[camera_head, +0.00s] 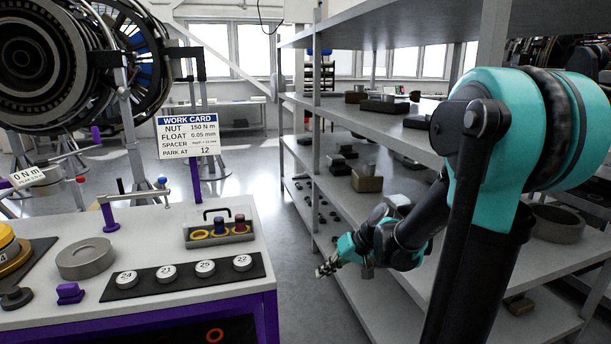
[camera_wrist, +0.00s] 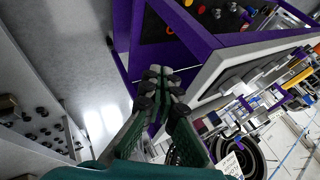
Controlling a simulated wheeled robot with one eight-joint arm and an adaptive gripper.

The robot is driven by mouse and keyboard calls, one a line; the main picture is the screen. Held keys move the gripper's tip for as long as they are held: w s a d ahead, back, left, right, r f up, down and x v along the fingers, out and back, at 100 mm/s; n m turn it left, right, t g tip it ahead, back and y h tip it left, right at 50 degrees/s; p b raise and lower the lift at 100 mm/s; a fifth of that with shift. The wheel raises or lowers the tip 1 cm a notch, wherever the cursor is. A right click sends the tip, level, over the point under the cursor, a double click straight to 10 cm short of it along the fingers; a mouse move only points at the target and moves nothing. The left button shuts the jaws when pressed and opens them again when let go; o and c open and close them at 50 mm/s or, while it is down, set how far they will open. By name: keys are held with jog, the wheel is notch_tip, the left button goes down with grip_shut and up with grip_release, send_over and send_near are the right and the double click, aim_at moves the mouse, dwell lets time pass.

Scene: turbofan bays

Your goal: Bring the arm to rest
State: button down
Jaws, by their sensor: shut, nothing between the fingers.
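My gripper (camera_head: 327,268) hangs in the gap between the workbench and the shelving in the head view, pointing down and to the left. Its fingers are together and empty. In the wrist view the gripper (camera_wrist: 162,88) shows its two dark green fingers with dark tips close together, with the purple bench frame behind them. It appears clear of the bench and of the shelves. My teal and black arm is bent, with its elbow high at the right and its forearm reaching down in front of the shelves.
The workbench (camera_head: 190,291) at left carries a black strip of numbered discs (camera_head: 185,275), a small tray (camera_head: 219,233) and a grey ring (camera_head: 86,259). A work card (camera_head: 187,136) stands behind it. Grey shelving (camera_head: 380,232) with parts fills the right. Floor between is clear.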

jog(key=s+d+f+m+h, duration=0.1)
jog(key=s+d+f+h, duration=0.2)
jog(key=s+d, duration=0.3)
jog(key=s+d+f+m+t+h, duration=0.1)
jog(key=s+d+f+h, duration=0.2)
jog(key=s+d, duration=0.4)
jog(key=shift+d+f+h, duration=0.3)
jog(key=shift+h, duration=0.5)
